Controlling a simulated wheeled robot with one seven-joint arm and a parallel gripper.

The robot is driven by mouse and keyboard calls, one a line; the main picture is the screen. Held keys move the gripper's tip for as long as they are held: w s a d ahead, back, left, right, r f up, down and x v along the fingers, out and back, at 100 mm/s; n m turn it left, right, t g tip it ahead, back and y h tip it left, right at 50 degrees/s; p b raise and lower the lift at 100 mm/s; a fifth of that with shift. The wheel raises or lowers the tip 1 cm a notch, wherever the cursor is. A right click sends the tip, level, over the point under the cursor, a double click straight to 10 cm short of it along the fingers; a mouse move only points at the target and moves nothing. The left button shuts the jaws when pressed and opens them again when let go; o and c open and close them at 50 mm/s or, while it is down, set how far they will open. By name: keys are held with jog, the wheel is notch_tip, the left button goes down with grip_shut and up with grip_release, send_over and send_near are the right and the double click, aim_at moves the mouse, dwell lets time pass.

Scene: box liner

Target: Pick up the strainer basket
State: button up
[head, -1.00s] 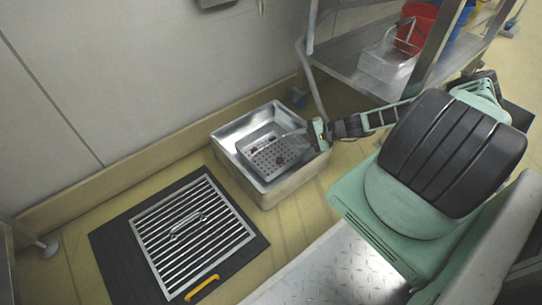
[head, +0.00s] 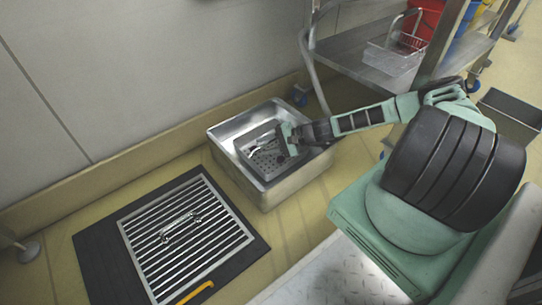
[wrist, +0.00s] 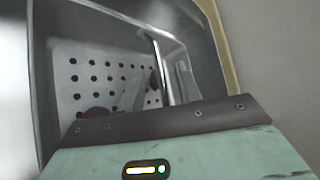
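The strainer basket (head: 268,166) is a grey metal pan with a perforated floor. It sits inside a larger steel basin (head: 272,197). In the wrist view its holed floor (wrist: 90,75) fills the left middle, with dark reddish bits on it. A bright metal bar (wrist: 160,66), which looks like its handle, rises near the basket's right side. My gripper (head: 283,142) is over the basket's right part, close to this bar.
A slatted steel grate (head: 187,238) on a black mat (head: 92,262) lies left of the basin, with a yellow-handled tool (head: 195,292) at its edge. A metal shelf (head: 345,52) with a wire basket (head: 397,55) stands behind right. The wall is close behind the basin.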

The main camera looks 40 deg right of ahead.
jog(key=shift+w+a+f, duration=0.2)
jog(key=shift+w+a, duration=0.1)
jog(key=shift+a, duration=0.1)
grip_shut()
jog(key=shift+r, duration=0.2)
